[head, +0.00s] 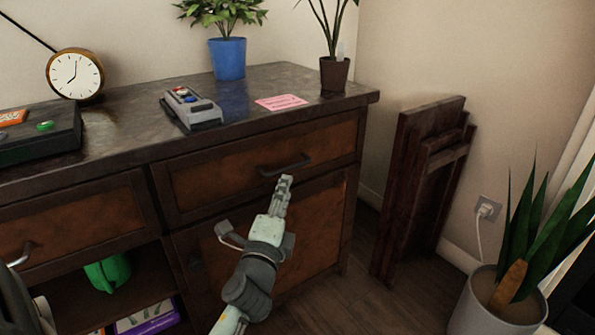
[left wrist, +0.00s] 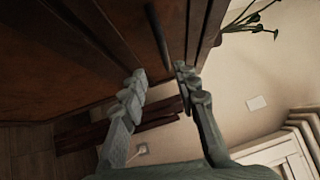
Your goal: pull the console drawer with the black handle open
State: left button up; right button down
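The console drawer (head: 215,184) at the upper right of the dark wooden console has a brown front and looks shut. My left gripper (head: 284,180) is just below and in front of the handle in the head view. In the left wrist view the left gripper (left wrist: 160,74) has its two fingers apart, with the dark handle bar (left wrist: 158,38) lying ahead between the fingertips. I cannot tell whether they touch it. My right gripper is not in view.
Another drawer (head: 85,222) with a silver handle (head: 22,256) is at the left, above an open shelf. A clock (head: 75,74), a grey device (head: 192,108), a pink note (head: 282,102) and potted plants stand on top. Folded wooden furniture (head: 425,185) leans at the right.

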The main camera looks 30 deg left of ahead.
aim_at(291, 166)
pick_arm(q)
jog(key=shift+r+x, duration=0.2)
jog(key=shift+x, duration=1.8)
jog(key=shift+r+x, duration=0.25)
jog(key=shift+x, duration=1.7)
grip_shut()
